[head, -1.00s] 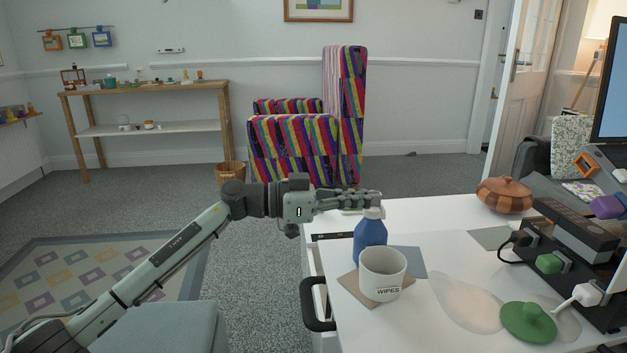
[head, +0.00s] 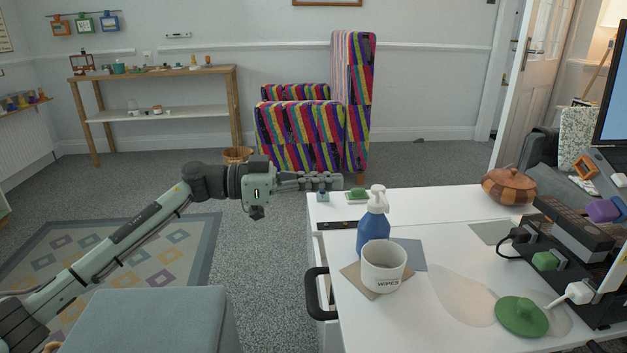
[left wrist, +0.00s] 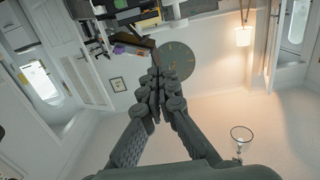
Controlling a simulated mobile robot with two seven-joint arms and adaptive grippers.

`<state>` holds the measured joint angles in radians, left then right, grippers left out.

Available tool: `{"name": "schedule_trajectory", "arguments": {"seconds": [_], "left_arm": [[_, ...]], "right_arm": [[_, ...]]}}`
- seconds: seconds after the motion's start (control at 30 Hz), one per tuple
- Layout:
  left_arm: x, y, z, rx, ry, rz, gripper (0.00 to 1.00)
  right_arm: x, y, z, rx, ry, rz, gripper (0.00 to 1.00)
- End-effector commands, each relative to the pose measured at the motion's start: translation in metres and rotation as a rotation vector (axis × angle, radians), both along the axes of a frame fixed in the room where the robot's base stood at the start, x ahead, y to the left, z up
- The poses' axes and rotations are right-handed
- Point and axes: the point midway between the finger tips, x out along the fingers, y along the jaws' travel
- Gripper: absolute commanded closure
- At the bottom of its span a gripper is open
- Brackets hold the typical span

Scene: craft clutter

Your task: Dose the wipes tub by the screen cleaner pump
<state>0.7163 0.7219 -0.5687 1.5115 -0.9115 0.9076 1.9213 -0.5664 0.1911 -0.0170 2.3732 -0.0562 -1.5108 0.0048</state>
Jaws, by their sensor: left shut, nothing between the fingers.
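The screen cleaner pump (head: 371,232) is a blue bottle with a white pump head, standing upright on the white desk. The wipes tub (head: 382,270) is a white open cup labelled WIPES, standing in front of the bottle and hiding part of its lower body. A green lid with a knob (head: 522,316) lies apart on the desk to the right. My left gripper (head: 340,182) is shut and empty, left of and above the pump head and apart from it. In the left wrist view its fingers (left wrist: 158,80) are together with nothing between them. My right gripper is not in view.
A brown lidded pot (head: 508,187) stands at the back of the desk. A black stand with plugs and cables (head: 580,270) fills the right side. A small green-topped item (head: 357,193) sits near the back left edge. The desk middle is mostly clear.

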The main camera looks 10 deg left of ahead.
Motion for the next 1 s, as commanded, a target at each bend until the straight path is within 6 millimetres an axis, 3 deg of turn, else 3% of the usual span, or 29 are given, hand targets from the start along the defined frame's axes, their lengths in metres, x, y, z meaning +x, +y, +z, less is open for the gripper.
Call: {"name": "schedule_trajectory", "arguments": {"seconds": [0.23, 1.0], "left_arm": [[-0.008, 0.024, 0.001, 0.000, 0.000, -0.001, 1.00], [-0.009, 0.025, 0.002, 0.000, -0.001, -0.001, 1.00]], "right_arm": [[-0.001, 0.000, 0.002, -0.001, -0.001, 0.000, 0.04], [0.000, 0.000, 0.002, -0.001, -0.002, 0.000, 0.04]]}}
